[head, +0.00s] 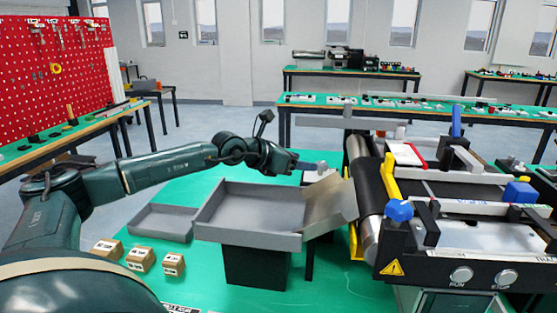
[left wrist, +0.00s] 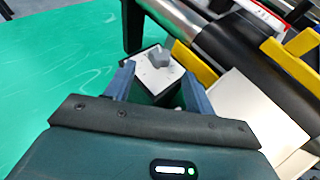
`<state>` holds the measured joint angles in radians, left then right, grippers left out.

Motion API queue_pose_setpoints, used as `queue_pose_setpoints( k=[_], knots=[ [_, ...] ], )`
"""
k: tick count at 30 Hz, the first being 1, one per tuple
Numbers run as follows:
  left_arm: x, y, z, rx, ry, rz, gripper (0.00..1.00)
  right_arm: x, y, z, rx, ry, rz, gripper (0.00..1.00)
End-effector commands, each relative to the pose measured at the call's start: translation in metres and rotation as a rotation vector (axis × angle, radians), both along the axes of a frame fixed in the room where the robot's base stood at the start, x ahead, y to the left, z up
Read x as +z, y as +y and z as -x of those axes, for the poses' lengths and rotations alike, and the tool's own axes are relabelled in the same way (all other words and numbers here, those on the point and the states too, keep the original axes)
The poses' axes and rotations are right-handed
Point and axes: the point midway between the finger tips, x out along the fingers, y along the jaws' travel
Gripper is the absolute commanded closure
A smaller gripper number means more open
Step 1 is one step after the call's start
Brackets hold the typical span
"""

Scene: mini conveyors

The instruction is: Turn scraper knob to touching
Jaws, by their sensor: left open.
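A small grey knob (left wrist: 159,56) sits on the pale top plate of a dark box (left wrist: 150,75) in the left wrist view. I take it for the scraper knob. In the head view a small grey knob (head: 321,165) shows just right of my left gripper, beside the conveyor (head: 368,190). My left gripper (head: 292,163) reaches in from the left above the table. In the left wrist view its two fingers (left wrist: 160,85) are apart, with the box top and knob beyond and between them. No contact with the knob is visible. The scraper's contact with the belt cannot be made out. My right gripper is not seen.
A grey tray (head: 250,239) on a dark stand is below my left arm, with a sloped chute (head: 332,203) at its right. A lower tray (head: 160,224) and several small cartons (head: 140,259) are at left. Yellow brackets (head: 390,178) and a blue knob (head: 399,210) edge the conveyor.

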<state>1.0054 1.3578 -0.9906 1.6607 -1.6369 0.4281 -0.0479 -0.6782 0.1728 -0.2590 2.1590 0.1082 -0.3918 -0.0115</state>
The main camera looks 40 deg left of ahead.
Motion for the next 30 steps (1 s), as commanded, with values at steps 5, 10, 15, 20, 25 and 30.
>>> queue_pose_setpoints(
  k=[5, 10, 15, 20, 25, 30],
  knots=[
    [0.012, 0.012, 0.036, 0.003, 0.002, -0.004, 0.46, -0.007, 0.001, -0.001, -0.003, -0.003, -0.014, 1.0],
    [0.022, 0.018, 0.059, 0.001, 0.002, -0.003, 0.46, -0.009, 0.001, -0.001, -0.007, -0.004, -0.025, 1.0],
    [0.029, 0.02, 0.07, 0.0, 0.001, -0.001, 0.46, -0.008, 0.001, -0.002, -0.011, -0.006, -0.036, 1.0],
    [0.03, 0.021, 0.072, -0.001, 0.0, 0.0, 0.46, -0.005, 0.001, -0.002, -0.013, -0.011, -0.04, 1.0],
    [0.03, 0.021, 0.072, -0.001, 0.001, 0.0, 0.46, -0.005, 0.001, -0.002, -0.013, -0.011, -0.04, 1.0],
    [0.03, 0.021, 0.071, -0.001, 0.001, 0.0, 0.46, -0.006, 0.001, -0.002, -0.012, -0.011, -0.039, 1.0]
  ],
)
